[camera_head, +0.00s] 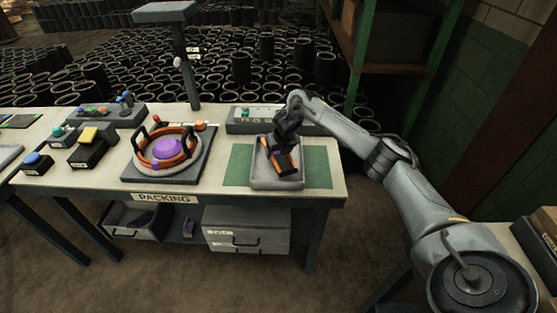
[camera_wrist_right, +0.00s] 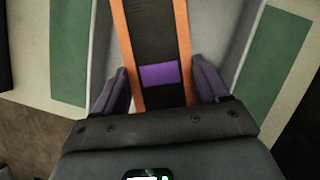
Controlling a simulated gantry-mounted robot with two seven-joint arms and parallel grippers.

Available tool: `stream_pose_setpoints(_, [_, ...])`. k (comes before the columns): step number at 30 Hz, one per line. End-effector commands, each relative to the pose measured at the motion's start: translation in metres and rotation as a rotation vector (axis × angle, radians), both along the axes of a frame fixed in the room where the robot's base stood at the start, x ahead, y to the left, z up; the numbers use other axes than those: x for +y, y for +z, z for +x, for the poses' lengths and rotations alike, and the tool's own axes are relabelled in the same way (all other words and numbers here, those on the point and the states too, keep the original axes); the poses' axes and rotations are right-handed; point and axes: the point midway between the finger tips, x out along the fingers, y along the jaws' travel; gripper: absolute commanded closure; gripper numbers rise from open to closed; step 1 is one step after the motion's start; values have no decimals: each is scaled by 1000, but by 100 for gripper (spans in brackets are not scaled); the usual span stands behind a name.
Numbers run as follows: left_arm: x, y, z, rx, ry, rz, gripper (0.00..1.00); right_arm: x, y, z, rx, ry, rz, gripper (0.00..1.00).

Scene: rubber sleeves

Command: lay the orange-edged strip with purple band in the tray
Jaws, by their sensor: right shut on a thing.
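The strip (camera_head: 283,162) is dark with orange edges. Its purple band shows in the right wrist view (camera_wrist_right: 159,74), where the strip runs up between the fingers. My right gripper (camera_head: 277,148) is over the tray, with its purple fingers (camera_wrist_right: 162,88) on either side of the strip and shut on it. The pale grey tray (camera_head: 277,184) lies below, with the strip within its outline in the head view. I cannot tell whether the strip touches the tray floor. My left gripper is not in view.
The tray sits on a green mat (camera_head: 318,165) at the right end of the packing table (camera_head: 105,187). A round fixture with a purple dome (camera_head: 167,149) stands to its left. A grey panel box (camera_head: 243,120) is behind the tray.

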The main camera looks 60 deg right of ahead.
Motion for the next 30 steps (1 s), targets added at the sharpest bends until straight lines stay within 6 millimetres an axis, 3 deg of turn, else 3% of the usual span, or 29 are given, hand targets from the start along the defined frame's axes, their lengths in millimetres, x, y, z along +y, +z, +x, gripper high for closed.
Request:
stream_pose_setpoints(5, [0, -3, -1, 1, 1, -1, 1, 0, -7, 1, 2, 1, 0, 58])
stream_pose_setpoints(13, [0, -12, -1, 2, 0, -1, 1, 0, -39, 1, 0, 1, 1, 58])
stream_pose_setpoints(27, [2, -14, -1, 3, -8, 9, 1, 0, -45, 1, 0, 0, 0, 58])
stream_pose_setpoints(28, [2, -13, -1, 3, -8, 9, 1, 0, -44, 1, -1, 0, 1, 22])
stream_pose_setpoints(30, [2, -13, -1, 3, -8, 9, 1, 0, -44, 1, -1, 0, 1, 11])
